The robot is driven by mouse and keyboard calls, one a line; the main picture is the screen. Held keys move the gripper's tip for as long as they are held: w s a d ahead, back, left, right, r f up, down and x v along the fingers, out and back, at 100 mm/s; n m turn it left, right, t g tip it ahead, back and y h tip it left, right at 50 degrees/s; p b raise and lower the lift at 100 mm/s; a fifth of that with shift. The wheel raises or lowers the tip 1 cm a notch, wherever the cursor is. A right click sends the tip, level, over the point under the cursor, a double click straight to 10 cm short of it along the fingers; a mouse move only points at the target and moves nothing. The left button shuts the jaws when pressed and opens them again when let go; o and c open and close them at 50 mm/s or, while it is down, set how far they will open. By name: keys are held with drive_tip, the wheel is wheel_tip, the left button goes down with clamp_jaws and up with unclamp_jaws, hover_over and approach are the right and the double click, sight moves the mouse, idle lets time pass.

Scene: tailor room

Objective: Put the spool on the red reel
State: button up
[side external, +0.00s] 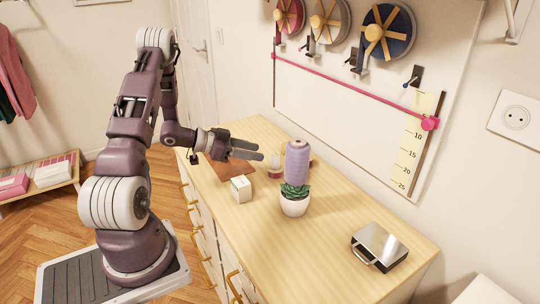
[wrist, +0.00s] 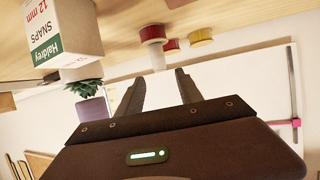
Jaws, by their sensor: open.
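A tall lavender spool (side external: 297,160) appears upright directly above a potted succulent (side external: 294,200) on the wooden dresser. The spool (wrist: 93,109) also shows beside the leaves in the tilted, inverted wrist view. My gripper (side external: 261,149) is open and empty, to the left of the spool and apart from it. Its fingers (wrist: 159,76) show in the wrist view. A red reel (wrist: 171,46) stands on the dresser near a yellow reel (wrist: 200,37) and a red-and-white one (wrist: 153,34); the side view partly hides this group.
A white snaps box (side external: 241,188) stands near the dresser's front edge. A brown sheet lies under my gripper. A metal case (side external: 379,246) lies at the right. Larger reels, one crimson (side external: 289,16), hang on the wall board. The dresser top between plant and case is clear.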

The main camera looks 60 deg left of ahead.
drive_tip(key=w+r+g+y, duration=0.1)
drive_tip(key=w+r+y, duration=0.4)
drive_tip(key=r, duration=0.5)
drive_tip(key=s+d+r+n+g+y, duration=0.2)
drive_tip(key=s+d+r+y, duration=0.1)
drive_tip(key=d+r, duration=0.55)
drive_tip(key=s+d+n+g+h, duration=0.1)
drive_tip(key=s+d+g+h, duration=0.3)
drive_tip(key=s+d, duration=1.6)
drive_tip(key=s+r, duration=0.1)
drive_tip(key=s, duration=0.2)
drive_tip(key=shift+s+g, duration=0.25)
drive_tip(key=shift+g, duration=0.05)
drive_tip(key=shift+d, duration=0.1)
